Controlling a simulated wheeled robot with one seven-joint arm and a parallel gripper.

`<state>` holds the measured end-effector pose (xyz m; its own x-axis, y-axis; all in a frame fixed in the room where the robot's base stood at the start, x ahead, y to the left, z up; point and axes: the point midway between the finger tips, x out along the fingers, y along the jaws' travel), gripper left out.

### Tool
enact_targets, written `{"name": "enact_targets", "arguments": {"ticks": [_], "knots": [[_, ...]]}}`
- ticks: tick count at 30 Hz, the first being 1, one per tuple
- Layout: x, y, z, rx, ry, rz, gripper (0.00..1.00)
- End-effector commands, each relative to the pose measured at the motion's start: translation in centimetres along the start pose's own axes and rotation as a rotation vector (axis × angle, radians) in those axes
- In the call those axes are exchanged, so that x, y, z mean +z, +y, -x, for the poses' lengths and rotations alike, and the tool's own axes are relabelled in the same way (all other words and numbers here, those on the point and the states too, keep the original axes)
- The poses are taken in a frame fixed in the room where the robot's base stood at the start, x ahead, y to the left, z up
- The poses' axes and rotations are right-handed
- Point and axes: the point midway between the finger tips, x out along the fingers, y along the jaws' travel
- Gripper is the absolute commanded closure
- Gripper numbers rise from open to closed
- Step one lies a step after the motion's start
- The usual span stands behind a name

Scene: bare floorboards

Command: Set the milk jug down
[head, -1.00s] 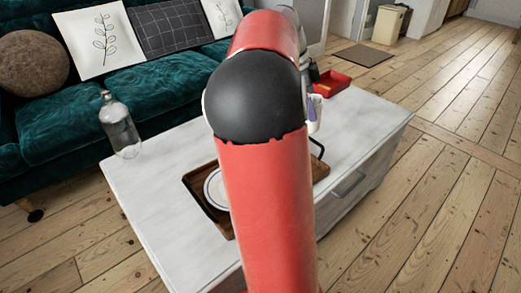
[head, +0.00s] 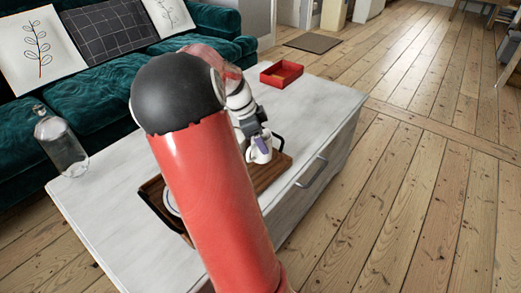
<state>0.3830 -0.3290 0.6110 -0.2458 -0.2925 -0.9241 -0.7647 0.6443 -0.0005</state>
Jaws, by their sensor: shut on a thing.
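A small white jug (head: 258,155) with a purple patch shows in the head view, over the far right end of a wooden tray (head: 276,174). My gripper (head: 256,138) is shut on the jug, and the gripper's fingers are small and partly hidden. The jug looks about upright. I cannot tell whether its base touches the tray or hangs just above it. My red arm hides much of the tray's middle.
The tray lies on a white wooden table (head: 105,197). A glass bottle (head: 62,148) stands at the table's left edge, and a red open box (head: 281,74) at the far end. A plate edge (head: 171,201) shows beside my arm. A green sofa (head: 95,95) lies behind.

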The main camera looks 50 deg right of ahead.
Motion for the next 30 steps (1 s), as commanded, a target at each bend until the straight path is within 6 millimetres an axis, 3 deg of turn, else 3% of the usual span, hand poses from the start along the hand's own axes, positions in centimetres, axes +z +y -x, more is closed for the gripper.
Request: {"name": "enact_targets", "arguments": {"ticks": [9,20,21,25,30], "knots": [[1.5,0.1,-3.8,0.003,0.002,0.001,0.71],[1.7,0.0,-4.2,0.001,0.001,0.0,0.71],[1.7,0.0,-4.0,0.001,0.0,0.0,0.39],[1.6,0.0,-4.0,0.001,0.0,0.0,0.22],[1.6,0.0,-4.0,0.001,0.0,0.0,0.22]]}}
